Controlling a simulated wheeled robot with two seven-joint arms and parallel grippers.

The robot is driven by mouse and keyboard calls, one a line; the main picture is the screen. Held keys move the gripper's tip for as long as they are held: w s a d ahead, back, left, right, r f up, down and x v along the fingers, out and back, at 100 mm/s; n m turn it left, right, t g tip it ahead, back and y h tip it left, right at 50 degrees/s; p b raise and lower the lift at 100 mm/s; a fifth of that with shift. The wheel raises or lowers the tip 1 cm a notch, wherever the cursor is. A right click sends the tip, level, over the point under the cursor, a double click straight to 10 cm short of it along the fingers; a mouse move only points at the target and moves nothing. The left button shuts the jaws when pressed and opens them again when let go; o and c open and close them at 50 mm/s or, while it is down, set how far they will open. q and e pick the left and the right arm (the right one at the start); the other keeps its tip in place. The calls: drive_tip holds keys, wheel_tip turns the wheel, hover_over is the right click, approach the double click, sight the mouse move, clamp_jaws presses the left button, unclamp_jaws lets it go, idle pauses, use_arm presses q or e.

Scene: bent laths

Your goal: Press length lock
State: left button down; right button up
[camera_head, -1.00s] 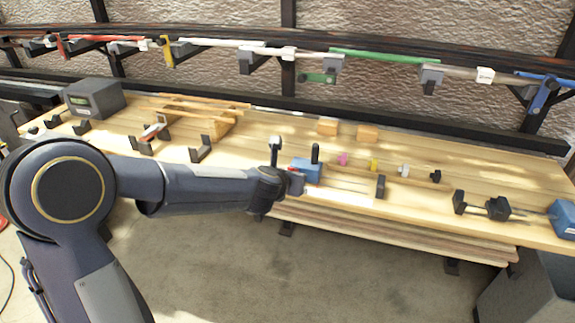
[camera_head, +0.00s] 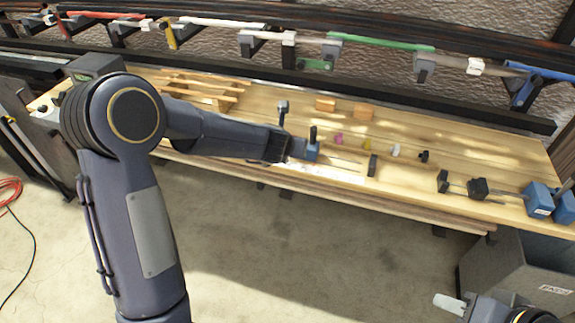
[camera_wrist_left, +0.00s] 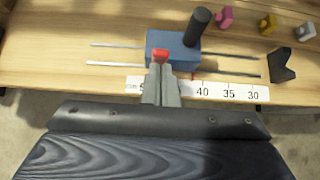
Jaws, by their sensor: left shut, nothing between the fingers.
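A blue slider block (camera_wrist_left: 178,47) with a black upright post sits on two thin metal rails over the bench. A red button (camera_wrist_left: 160,56) is on its near side, and a white number scale (camera_wrist_left: 228,91) runs along the bench edge below. My left gripper (camera_wrist_left: 160,75) is shut and empty, its tips right at the red button. I cannot tell whether they press it. In the head view the blue block (camera_head: 312,152) stands just beyond the end of my left arm, and the button is hidden. My right gripper (camera_head: 455,303) shows only partly at the lower right.
Pink (camera_head: 339,138), yellow (camera_head: 367,143) and white (camera_head: 396,151) pieces stand behind and right of the block. A black stop (camera_head: 372,165) stands right of it. A grey bin (camera_head: 520,275) is below the bench at right. Coloured laths hang on the wall rack.

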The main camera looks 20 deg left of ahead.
use_arm(q)
drive_tip(key=shift+r+p, duration=0.75)
use_arm(e)
drive_tip(key=shift+r, duration=0.65)
use_arm(q)
drive_tip(key=shift+s+f, duration=0.1)
drive_tip(key=shift+f, duration=0.05)
use_arm(e)
drive_tip(key=shift+f, duration=0.1)
